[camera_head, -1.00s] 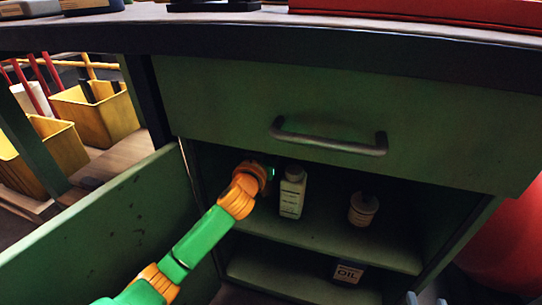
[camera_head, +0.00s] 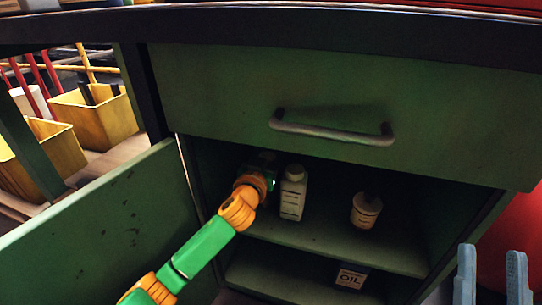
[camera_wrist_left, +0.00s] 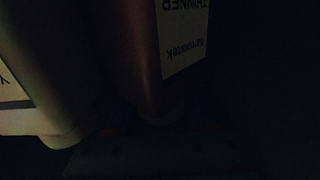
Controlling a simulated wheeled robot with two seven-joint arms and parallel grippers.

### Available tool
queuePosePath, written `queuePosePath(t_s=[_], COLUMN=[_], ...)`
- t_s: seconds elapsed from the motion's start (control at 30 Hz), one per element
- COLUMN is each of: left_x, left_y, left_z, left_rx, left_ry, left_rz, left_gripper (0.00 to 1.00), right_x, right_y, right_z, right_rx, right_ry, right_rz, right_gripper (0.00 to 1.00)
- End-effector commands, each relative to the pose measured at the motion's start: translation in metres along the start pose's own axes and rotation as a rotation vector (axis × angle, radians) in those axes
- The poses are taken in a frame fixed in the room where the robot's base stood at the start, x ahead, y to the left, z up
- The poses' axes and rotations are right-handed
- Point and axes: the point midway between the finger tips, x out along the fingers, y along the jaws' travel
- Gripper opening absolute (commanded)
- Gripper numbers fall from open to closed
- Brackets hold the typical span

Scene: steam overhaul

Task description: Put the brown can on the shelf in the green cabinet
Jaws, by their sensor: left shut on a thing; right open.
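The green cabinet (camera_head: 220,95) stands ahead with its lower door swung open to the left. Its shelf (camera_head: 325,247) shows inside. My left gripper (camera_head: 268,178) reaches into the dark upper compartment, left of a white bottle (camera_head: 292,193); its fingers are hidden. In the dark left wrist view, a brownish can (camera_wrist_left: 143,50) carries a label with upside-down "THINNER" lettering. It looks like the brown can, held by my left gripper; whether it touches the shelf I cannot tell. My right gripper (camera_head: 492,275) is open and empty at the lower right, outside the cabinet.
A small pale container (camera_head: 366,212) stands on the shelf right of the bottle. An oil box (camera_head: 351,276) sits on the level below. The drawer handle (camera_head: 330,132) juts out above the opening. The open door (camera_head: 110,235) bounds the left side. Yellow bins (camera_head: 95,118) stand beyond.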

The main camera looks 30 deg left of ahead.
Motion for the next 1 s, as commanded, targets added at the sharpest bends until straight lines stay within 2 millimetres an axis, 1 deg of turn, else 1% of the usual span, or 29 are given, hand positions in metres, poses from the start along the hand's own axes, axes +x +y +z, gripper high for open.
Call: queuePosePath(t_s=[0.1, 0.2, 0.47, 0.83, 0.87, 0.9, 0.93, 0.97, 1.0], left_x=[0.001, 0.001, 0.001, 0.001, 0.001, 0.001, 0.001, 0.001, 0.001], left_y=[0.000, 0.000, 0.000, 0.000, 0.000, 0.000, 0.000, 0.000, 0.000], left_z=[0.001, 0.002, 0.002, 0.004, 0.005, 0.005, 0.005, 0.005, 0.005], left_rx=[0.000, 0.000, -0.001, -0.001, 0.000, 0.000, 0.000, 0.000, -0.001], left_ry=[0.003, 0.002, 0.002, 0.001, -0.001, -0.001, -0.001, -0.001, -0.001], left_rz=[0.000, 0.000, 0.000, 0.000, 0.000, 0.000, 0.000, 0.000, 0.000], left_gripper=[0.00, 0.00, 0.00, 0.00, 0.61, 0.72, 0.80, 0.83, 0.83], right_x=[-0.001, -0.002, -0.002, -0.004, -0.004, -0.004, -0.004, -0.004, -0.004], right_y=[-0.002, -0.002, -0.002, -0.004, -0.004, -0.004, -0.004, -0.004, -0.004], right_z=[-0.013, -0.019, -0.019, -0.028, -0.029, -0.030, -0.030, -0.030, -0.030], right_rx=[0.001, 0.001, 0.002, 0.003, 0.003, 0.003, 0.003, 0.004, 0.004], right_ry=[0.073, 0.099, 0.102, 0.151, 0.155, 0.158, 0.159, 0.159, 0.159], right_rz=[-0.004, -0.006, -0.006, -0.009, -0.009, -0.009, -0.009, -0.009, -0.009], right_gripper=[0.50, 0.50, 0.50, 0.50, 0.50, 0.50, 0.50, 0.50, 0.50])
